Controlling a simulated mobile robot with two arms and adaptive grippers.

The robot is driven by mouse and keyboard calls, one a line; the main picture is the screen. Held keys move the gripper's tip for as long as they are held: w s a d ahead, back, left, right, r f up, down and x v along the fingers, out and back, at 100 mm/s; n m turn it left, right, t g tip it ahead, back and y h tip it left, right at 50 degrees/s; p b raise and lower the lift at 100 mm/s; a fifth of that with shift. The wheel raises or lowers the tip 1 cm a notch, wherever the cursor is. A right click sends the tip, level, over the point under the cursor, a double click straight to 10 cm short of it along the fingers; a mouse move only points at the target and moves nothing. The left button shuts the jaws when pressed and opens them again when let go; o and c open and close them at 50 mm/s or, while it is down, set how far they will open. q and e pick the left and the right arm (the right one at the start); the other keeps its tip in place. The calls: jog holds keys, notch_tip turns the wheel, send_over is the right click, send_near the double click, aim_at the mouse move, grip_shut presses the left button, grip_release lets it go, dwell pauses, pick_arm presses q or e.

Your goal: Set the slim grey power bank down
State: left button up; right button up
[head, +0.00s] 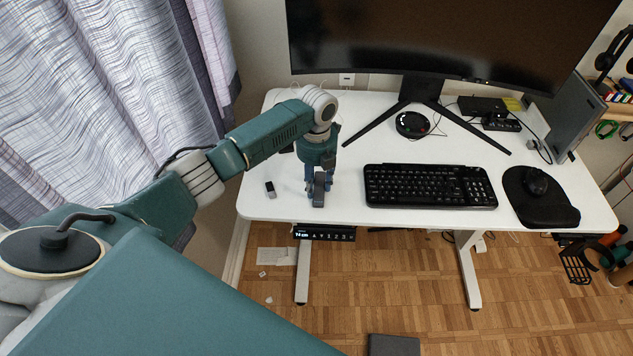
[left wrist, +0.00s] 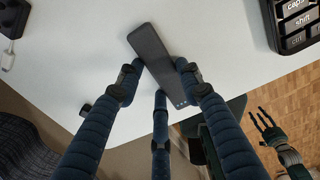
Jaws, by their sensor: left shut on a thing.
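The slim grey power bank (left wrist: 152,48) is a dark grey slab with a row of small light dots near one end. It lies between the fingers of my left gripper (left wrist: 156,80), which is shut on it. In the head view my left gripper (head: 318,190) points down over the white desk (head: 340,212), near its front edge and left of the keyboard. I cannot tell whether the power bank touches the desk top. My right gripper (left wrist: 266,128) shows in the left wrist view, over the floor, with its dark fingers spread and empty.
A small dark-and-grey device (head: 270,189) lies left of my left gripper. The black keyboard (head: 430,186) is to the right, then a mouse on a black pad (head: 541,208). The monitor (head: 455,35) stands behind.

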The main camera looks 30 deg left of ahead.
aim_at(317, 187)
pick_arm(q)
jog(key=o, duration=1.2)
jog(key=shift+f, duration=0.1)
notch_tip(317, 187, up, 12)
jog(key=b, duration=0.1)
jog(key=shift+r, duration=0.2)
jog(key=shift+d+f, duration=0.1)
